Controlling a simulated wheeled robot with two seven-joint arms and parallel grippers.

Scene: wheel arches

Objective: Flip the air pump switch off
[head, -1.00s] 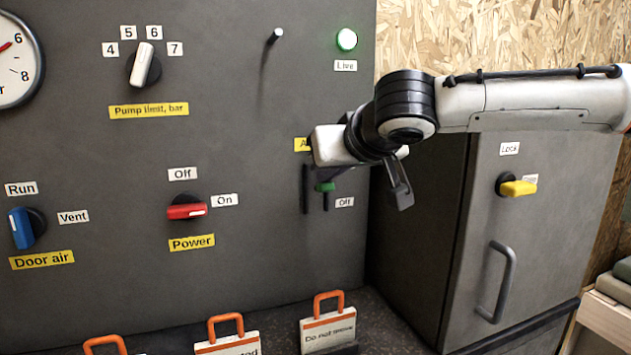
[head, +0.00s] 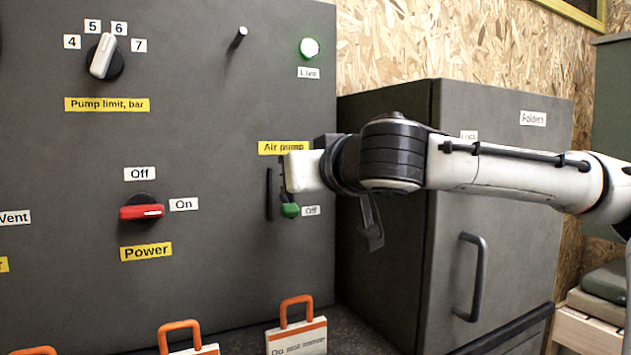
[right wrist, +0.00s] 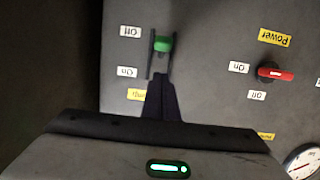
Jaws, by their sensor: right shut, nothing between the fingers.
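The air pump switch is a green-tipped lever (head: 290,210) on the grey panel, under the yellow "Air pump" label (head: 282,147). Its tip is level with the "Off" label (head: 311,211). In the right wrist view, where the panel appears upside down, the green tip (right wrist: 163,44) is nearer the "Off" label (right wrist: 130,31) than the "On" label (right wrist: 127,72), between two dark guards. My right gripper (right wrist: 161,80) is shut and empty, on the lever's "On" side. My left gripper is out of view.
The red power knob (head: 142,212) is left of the switch, and the white pump limit knob (head: 103,56) is above it. A green live lamp (head: 309,48) is lit. A grey cabinet (head: 500,170) stands right. Orange-handled tags (head: 297,338) stand below the panel.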

